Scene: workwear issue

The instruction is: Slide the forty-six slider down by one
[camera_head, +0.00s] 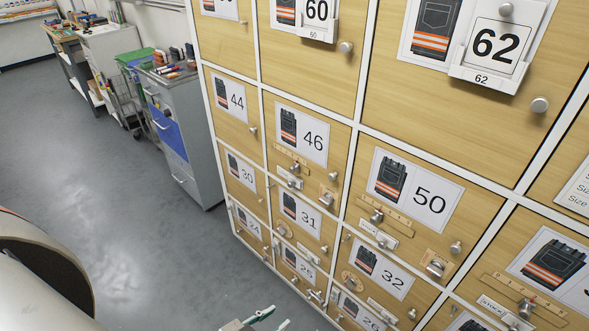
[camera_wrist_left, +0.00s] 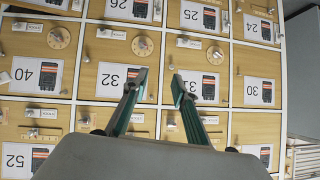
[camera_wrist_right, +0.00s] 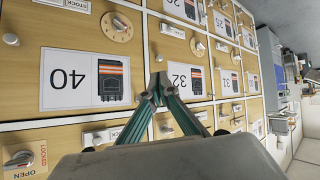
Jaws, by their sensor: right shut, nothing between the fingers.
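The door with the 46 card (camera_head: 302,134) is in the second row of the locker wall in the head view. Below its card is a wooden slider rail (camera_head: 283,157) with a small metal slider knob (camera_head: 295,168), toward the rail's right part. My left gripper (camera_head: 276,318) is open and empty, low at the bottom edge, well below and apart from the slider. In the left wrist view the left gripper (camera_wrist_left: 160,75) points at the doors of 31 and 32; the 46 card is not visible there. My right gripper (camera_wrist_right: 158,74) is shut and empty, before the 32 and 40 doors.
Neighbouring doors carry similar fittings: the 50 door (camera_head: 405,200) has its own slider rail, and the 31 door (camera_head: 303,215) has a dial. Door knobs stick out. A grey drawer cabinet (camera_head: 190,140) stands left of the lockers. The floor (camera_head: 110,220) beside them is clear.

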